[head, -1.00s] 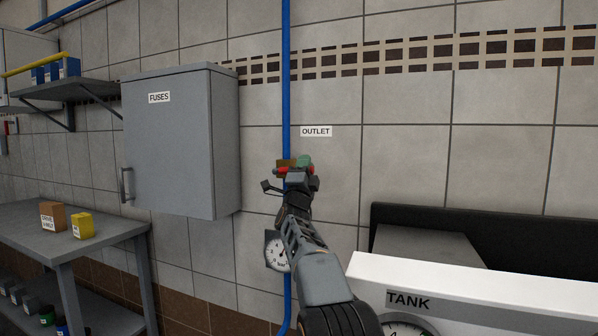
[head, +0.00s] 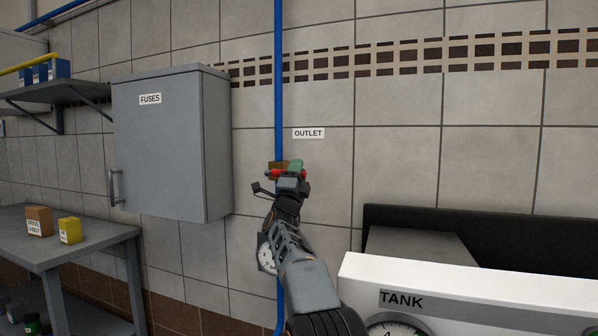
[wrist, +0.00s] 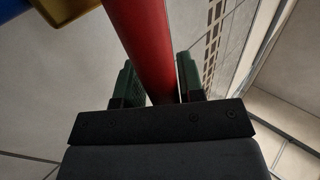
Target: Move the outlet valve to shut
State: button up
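The outlet valve has a brass body (head: 273,165) on the vertical blue pipe, below the OUTLET label. Its red handle (head: 272,174) reaches across to the right, roughly level, into my gripper (head: 297,169). In the wrist view the red handle (wrist: 150,45) runs between the two green fingers of my gripper (wrist: 158,85). The fingers lie close along both sides of it and look shut on it. The brass body (wrist: 66,10) shows at the upper left there. My gripper and arm hide part of the handle in the head view.
The blue pipe (head: 278,80) runs up the tiled wall. A grey FUSES cabinet (head: 165,150) hangs to the left. A round gauge (head: 265,255) sits low beside my arm. A white TANK panel (head: 450,300) stands at the lower right. A grey bench (head: 85,240) is at the left.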

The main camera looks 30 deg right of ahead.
jog(key=b+v, duration=0.3)
jog(key=v, duration=1.1)
jog(key=shift+r, duration=0.15)
jog(key=s+a+r+n+y+p, duration=0.1)
jog(key=s+a+n+y+p, duration=0.1)
jog(key=a+n+y+p, duration=1.45)
jog(key=s+a+f+n+g+y+p, duration=0.1)
jog(key=s+f+n+g+p, duration=0.3)
jog(key=s, duration=0.8)
jog(key=s+f+n+g+y+p, duration=0.4)
jog(key=s+n+g+p, duration=0.3)
jog(key=s, duration=0.5)
jog(key=shift+a+n+g, duration=0.4)
jog(key=shift+n+g, duration=0.35)
jog(key=shift+g, duration=0.05)
